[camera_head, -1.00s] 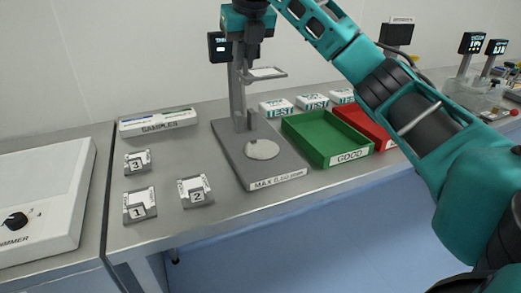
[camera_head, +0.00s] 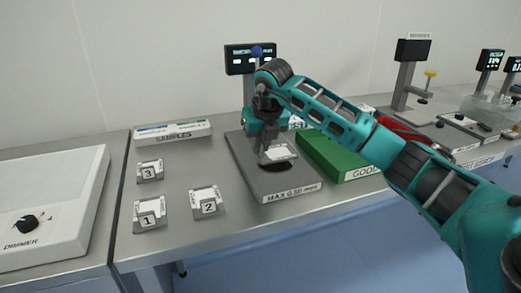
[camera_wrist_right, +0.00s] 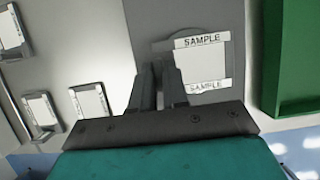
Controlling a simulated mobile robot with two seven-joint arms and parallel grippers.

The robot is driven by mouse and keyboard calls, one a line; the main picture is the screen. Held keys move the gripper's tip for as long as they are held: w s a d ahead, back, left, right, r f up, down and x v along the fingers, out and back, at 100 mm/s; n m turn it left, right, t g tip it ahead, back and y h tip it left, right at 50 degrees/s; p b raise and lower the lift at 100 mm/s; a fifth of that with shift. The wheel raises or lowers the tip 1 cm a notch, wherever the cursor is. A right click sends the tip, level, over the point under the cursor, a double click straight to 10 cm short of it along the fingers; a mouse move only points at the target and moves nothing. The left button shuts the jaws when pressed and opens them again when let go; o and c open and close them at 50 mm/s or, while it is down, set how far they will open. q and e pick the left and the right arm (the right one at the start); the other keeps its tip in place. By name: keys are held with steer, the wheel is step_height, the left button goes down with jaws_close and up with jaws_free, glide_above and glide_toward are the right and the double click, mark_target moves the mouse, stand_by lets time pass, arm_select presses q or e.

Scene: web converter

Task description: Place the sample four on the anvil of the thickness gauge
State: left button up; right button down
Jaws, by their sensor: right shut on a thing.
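The thickness gauge has a grey base (camera_head: 245,160) labelled MAX 0.50 mm and a dark display (camera_head: 238,60) on top. Its round anvil (camera_head: 273,167) lies in shadow under the held sample. My right gripper (camera_head: 264,152) points down over the base and is shut on a framed sample (camera_head: 281,153), taken as sample four, though no number is readable. The sample appears above the anvil; whether it touches cannot be told. In the right wrist view the fingers (camera_wrist_right: 166,88) grip the left edge of the sample (camera_wrist_right: 203,62), over the grey base. My left gripper is out of view.
Samples 1 (camera_head: 149,213), 2 (camera_head: 207,203) and 3 (camera_head: 149,172) lie left of the gauge, before the SAMPLES box (camera_head: 172,134). A green GOOD tray (camera_head: 335,158) stands close right, with a red tray (camera_head: 410,132) behind. A dimmer unit (camera_head: 50,205) is far left.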

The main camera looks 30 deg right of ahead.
steer(key=shift+f, duration=0.95)
steer(key=c, duration=1.1)
jaws_free()
steer(key=shift+s+r, duration=0.1)
steer(key=shift+r, duration=0.25)
steer(key=v, duration=1.1)
steer(key=shift+s+r+p, duration=0.1)
steer(key=shift+r+p, duration=0.1)
steer(key=shift+p, duration=0.1)
